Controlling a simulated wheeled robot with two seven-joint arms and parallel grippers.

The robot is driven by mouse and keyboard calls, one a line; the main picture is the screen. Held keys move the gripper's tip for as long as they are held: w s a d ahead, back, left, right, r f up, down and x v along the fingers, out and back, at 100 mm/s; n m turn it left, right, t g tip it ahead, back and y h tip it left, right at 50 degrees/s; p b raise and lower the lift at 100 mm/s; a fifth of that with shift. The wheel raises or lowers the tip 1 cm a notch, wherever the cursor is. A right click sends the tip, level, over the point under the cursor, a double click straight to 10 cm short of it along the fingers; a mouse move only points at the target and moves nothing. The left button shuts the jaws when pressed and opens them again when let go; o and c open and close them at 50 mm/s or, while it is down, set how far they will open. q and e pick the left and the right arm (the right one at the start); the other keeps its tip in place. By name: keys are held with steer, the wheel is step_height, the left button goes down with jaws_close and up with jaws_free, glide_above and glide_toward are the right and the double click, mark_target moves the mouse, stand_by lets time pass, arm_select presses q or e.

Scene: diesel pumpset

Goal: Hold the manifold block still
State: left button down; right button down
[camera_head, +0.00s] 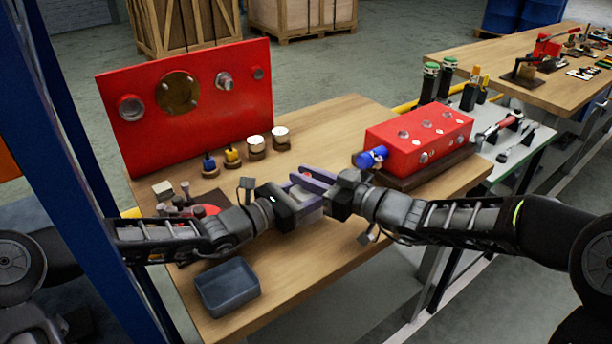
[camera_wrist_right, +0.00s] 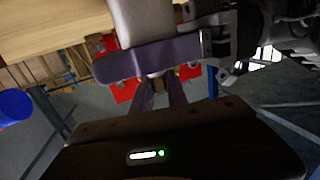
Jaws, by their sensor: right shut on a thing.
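A pale grey block (camera_head: 308,213) is between my two grippers, above the wooden bench. It also shows at the top of the right wrist view (camera_wrist_right: 146,20). My right gripper (camera_head: 322,194) comes from the right and is shut on this block. My left gripper (camera_head: 304,196) meets it from the left; in the wrist view its purple finger (camera_wrist_right: 150,60) lies across the block. The grippers hide much of the block, and I cannot tell if the left jaws grip it. A red block with round ports (camera_head: 415,140) and a blue fitting (camera_head: 371,157) rests on a dark base at the right.
A red upright panel (camera_head: 186,105) stands at the back left. Small blue and yellow fittings (camera_head: 232,154) and capped parts (camera_head: 280,136) stand before it. A dark grey tray (camera_head: 228,287) sits at the front left. Bare bench (camera_head: 330,265) lies right of the tray.

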steer(key=n+g+y, duration=0.2)
steer(key=n+g, duration=0.1)
steer(key=g, duration=0.1)
steer(key=shift+y, duration=0.3)
steer(key=c, duration=1.4)
jaws_free()
steer(key=shift+c, duration=0.2)
steer(key=m+t+h, duration=0.1)
steer(key=m+t, duration=0.1)
steer(key=m+t+h, duration=0.1)
steer(key=t+h, duration=0.1)
steer(key=t, duration=0.1)
steer(key=shift+s+a+m, duration=0.15)
steer(key=shift+m, duration=0.25)
steer(key=shift+m+t+h, duration=0.9)
steer(key=shift+t+h, duration=0.1)
steer(key=shift+h, duration=0.1)
steer(key=shift+w, duration=0.2)
jaws_close()
